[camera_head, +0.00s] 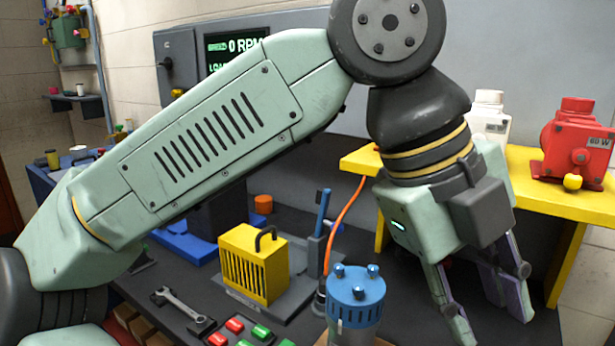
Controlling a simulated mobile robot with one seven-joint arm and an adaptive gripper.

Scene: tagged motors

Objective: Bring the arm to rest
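My arm reaches across the view from the left, bends at the top right and points down. My gripper (492,312) hangs at the lower right, in front of the yellow shelf. Its fingers are spread apart, with nothing visible between them. The fingertips sit near the bottom of the picture, to the right of a blue-topped grey motor (355,296). I cannot tell how high they are above the bench.
On the dark bench (190,270) are a yellow cage (254,264), a wrench (181,304), and red and green buttons (235,325). An orange cable (343,228) hangs behind the motor.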

